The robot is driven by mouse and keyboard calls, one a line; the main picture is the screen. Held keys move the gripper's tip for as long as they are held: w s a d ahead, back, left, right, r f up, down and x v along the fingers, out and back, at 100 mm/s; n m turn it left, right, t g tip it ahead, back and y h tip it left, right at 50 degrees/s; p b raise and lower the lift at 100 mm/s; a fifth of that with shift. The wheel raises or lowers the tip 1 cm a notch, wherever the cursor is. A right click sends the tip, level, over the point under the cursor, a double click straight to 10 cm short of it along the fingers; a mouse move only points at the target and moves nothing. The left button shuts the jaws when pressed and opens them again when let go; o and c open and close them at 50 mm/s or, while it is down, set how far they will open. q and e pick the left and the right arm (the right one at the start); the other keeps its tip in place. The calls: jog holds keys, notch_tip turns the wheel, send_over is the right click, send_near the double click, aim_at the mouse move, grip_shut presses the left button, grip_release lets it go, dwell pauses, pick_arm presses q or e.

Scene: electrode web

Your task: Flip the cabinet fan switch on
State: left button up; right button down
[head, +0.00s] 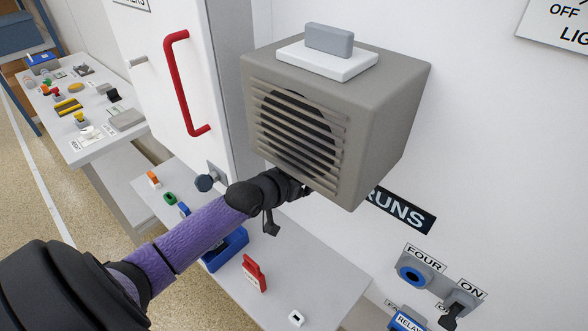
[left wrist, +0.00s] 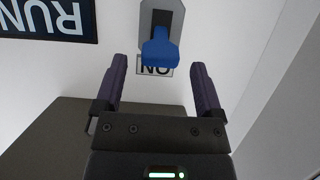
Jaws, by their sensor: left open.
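The fan box (head: 290,140), grey with a slatted front, is on the white wall in the head view. A blue switch lever (left wrist: 160,48) on a grey plate (left wrist: 162,14) shows in the left wrist view, beside an upside-down ON label that it partly covers. I cannot tell its exact tilt. This lever is hidden in the head view. My left gripper (left wrist: 158,63) is open, its purple fingers either side of the lever, with gaps visible. In the head view its arm reaches under the box, hiding the fingertips. My right gripper is not in view.
A black sign (head: 402,211) is right of my left arm. Below it are a blue knob (head: 411,275) and a black switch (head: 458,306). A cabinet door with a red handle (head: 178,85) stands left. A low bench (head: 335,272) holds small items, including a red one (head: 254,274).

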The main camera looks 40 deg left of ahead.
pick_arm(q)
jog(key=p+v, duration=0.1)
jog(key=v, duration=0.6)
jog(key=shift+p, duration=0.35)
